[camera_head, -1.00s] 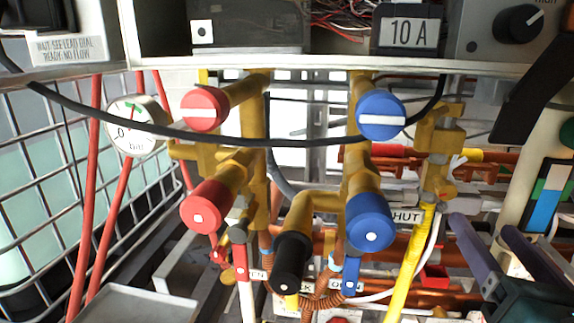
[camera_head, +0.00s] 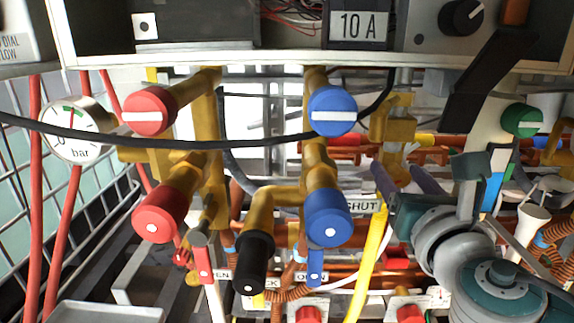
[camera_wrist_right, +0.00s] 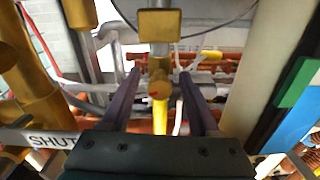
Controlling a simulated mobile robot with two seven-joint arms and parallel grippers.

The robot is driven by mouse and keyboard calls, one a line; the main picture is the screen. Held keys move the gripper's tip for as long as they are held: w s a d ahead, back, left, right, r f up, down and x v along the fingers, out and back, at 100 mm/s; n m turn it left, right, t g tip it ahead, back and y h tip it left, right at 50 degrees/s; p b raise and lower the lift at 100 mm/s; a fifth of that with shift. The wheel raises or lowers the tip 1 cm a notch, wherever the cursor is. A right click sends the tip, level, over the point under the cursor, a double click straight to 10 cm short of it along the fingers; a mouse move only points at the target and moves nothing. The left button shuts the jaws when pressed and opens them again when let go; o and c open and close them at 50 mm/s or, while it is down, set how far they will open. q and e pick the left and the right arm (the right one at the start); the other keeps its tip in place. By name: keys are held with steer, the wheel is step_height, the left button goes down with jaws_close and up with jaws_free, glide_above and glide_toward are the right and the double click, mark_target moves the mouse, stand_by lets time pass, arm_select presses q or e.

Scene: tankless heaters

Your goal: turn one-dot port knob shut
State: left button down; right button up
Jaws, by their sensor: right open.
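Two round knobs with a white bar, red (camera_head: 150,110) and blue (camera_head: 333,110), sit on brass pipes in the head view. Both bars lie level. Below them a red cap (camera_head: 160,210), a blue cap (camera_head: 328,215) and a black cap (camera_head: 254,258) each bear one white dot. A one-dot plate (camera_head: 145,27) is on the box above. I cannot tell which knob is the one-dot port's. My right gripper (camera_head: 400,172) is open, right of the blue cap. In the right wrist view its fingers (camera_wrist_right: 160,75) flank a yellow fitting (camera_wrist_right: 159,64), contact unclear. My left gripper is out of view.
A black cable (camera_head: 230,142) crosses before the brass pipes. A SHUT label (camera_head: 362,204) stands beside a yellow pipe (camera_head: 368,250). A pressure gauge (camera_head: 75,132) is at left. A black bar (camera_head: 484,78) slants at upper right. Orange pipes run behind.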

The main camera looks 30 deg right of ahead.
jaws_close()
stand_by(0.4)
